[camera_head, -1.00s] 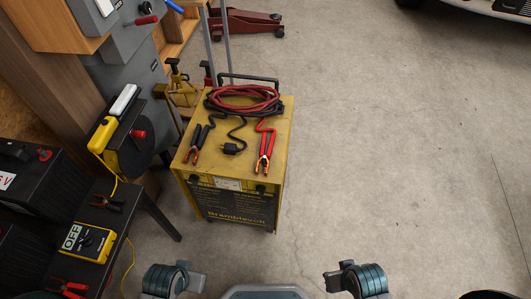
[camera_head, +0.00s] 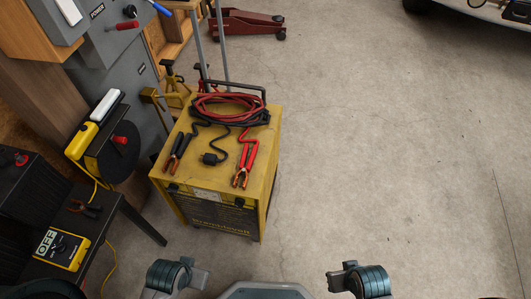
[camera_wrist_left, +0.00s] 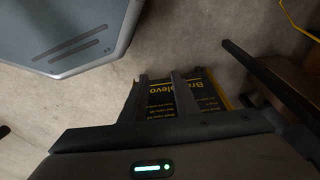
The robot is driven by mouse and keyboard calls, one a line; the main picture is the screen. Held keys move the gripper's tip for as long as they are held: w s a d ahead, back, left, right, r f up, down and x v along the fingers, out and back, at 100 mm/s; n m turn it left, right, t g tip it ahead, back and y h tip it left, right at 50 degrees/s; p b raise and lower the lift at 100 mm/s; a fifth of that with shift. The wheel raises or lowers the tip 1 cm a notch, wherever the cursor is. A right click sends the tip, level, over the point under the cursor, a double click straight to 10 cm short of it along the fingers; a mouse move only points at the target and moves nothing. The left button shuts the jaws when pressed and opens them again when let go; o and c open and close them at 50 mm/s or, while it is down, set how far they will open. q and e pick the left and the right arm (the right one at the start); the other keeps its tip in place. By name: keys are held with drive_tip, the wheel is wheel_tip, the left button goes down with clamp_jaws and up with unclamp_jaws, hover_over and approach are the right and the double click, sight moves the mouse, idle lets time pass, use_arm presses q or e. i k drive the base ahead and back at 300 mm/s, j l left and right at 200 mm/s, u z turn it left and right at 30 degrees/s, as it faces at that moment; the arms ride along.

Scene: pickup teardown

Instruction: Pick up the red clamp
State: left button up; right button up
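The red clamp (camera_head: 246,162) lies on the front right of the yellow charger's top (camera_head: 215,170), with its copper jaws toward the front edge. Its red cable runs back to a coil. A black clamp (camera_head: 178,152) lies at the left of the same top. My left gripper (camera_wrist_left: 160,92) shows in the left wrist view. Its two fingers stand apart with nothing between them, and the charger's lettered front panel (camera_wrist_left: 165,103) is beyond them. The red clamp is not in that view. My right gripper is in neither view.
Red and black cables (camera_head: 228,105) lie coiled at the back of the charger, by a black handle. A dark bench (camera_head: 118,208) with a yellow multimeter (camera_head: 62,250) stands at the left. A red floor jack (camera_head: 245,24) is behind. The concrete floor at the right is clear.

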sight(243, 171)
drive_tip(key=i+l, duration=0.15)
drive_tip(key=l, duration=0.2)
drive_tip(key=i+l, duration=0.15)
drive_tip(key=l, duration=0.2)
drive_tip(key=i+l, duration=0.15)
drive_tip(key=l, duration=0.2)
drive_tip(key=i+l, duration=0.2)
drive_tip(key=l, duration=0.15)
drive_tip(key=u, duration=2)
